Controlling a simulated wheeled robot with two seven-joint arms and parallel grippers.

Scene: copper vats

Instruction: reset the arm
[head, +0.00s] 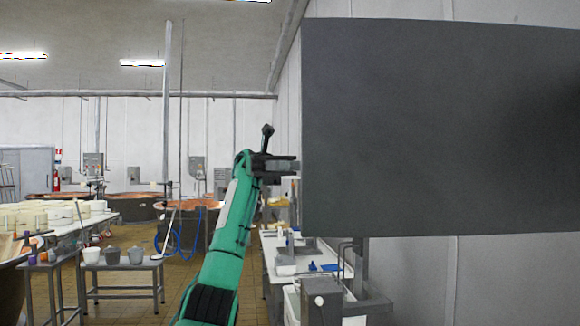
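My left arm (228,232), green with black joints, rises from the bottom of the head view to about mid-height. Its dark gripper (286,165) is at the top end and points right, beside the left edge of a large dark grey panel. The gripper is small and seen from the side, so I cannot tell whether its fingers are open or shut. I see nothing held in it. My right gripper is not in view.
The large grey panel (430,130) fills the upper right. Below it is a white worktop (272,250) with small items. A small table with several pots (112,256) stands at left. Copper vats (190,212) stand farther back. Tiled floor (130,240) shows between.

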